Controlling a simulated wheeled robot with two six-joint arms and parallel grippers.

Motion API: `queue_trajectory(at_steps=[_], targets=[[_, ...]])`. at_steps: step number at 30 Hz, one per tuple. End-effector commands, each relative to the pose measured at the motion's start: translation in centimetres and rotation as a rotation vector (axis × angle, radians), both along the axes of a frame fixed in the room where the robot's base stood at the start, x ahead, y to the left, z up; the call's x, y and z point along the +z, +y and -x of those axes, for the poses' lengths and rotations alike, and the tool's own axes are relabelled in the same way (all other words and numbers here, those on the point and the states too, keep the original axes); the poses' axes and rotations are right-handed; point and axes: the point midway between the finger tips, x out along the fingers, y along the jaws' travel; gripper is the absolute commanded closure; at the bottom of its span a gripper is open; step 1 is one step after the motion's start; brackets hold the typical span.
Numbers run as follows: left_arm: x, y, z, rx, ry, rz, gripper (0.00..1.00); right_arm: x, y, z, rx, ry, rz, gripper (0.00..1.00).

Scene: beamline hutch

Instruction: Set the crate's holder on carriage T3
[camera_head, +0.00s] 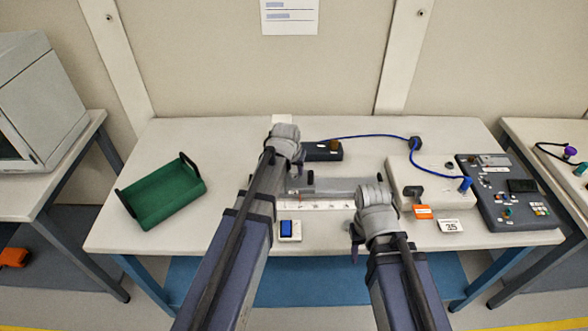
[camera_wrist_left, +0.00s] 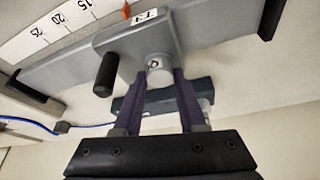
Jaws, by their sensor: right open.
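In the left wrist view, my left gripper (camera_wrist_left: 163,78) has its two purple fingers on either side of a small pale round holder (camera_wrist_left: 158,68) with a dark mark on it. The fingers appear to touch it. The holder is at the grey carriage (camera_wrist_left: 140,40), which has a black knob and a label starting with T; its number is not clear. I cannot tell whether the holder rests on the carriage. In the head view my left arm hides this spot. The green crate (camera_head: 163,195) looks empty. My right gripper (camera_head: 356,245) is open near the front edge.
The rail's scale (camera_head: 320,205) runs along the table's middle. A blue block (camera_head: 287,228) on a white base sits in front. A dark box (camera_head: 325,152) stands behind. A white box (camera_head: 440,185), blue cable and control panel (camera_head: 505,190) fill the right. Free table surrounds the crate.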

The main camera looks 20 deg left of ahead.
Motion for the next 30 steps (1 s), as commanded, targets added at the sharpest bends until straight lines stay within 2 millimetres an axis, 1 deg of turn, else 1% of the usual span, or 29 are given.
queue_trajectory(at_steps=[1,9,16,20,26,30], targets=[[0.0,0.0,0.0,0.0,0.0,0.0,0.54,0.0,0.0,0.0,0.0,0.0,0.0,0.51],[0.0,0.0,0.0,0.0,0.0,0.0,0.25,0.0,0.0,0.0,0.0,0.0,0.0,0.51],[0.0,0.0,0.0,0.0,0.0,0.0,0.25,0.0,0.0,0.0,0.0,0.0,0.0,0.51],[0.3,0.0,0.1,0.0,0.0,0.0,0.25,0.3,0.0,0.0,0.0,0.0,0.0,0.51],[1.9,0.0,0.7,0.0,0.0,0.0,0.25,1.9,0.0,0.0,0.0,0.0,0.0,0.51],[3.7,0.0,1.4,0.0,0.0,0.0,0.25,3.7,0.0,0.0,0.0,0.0,0.0,0.51]])
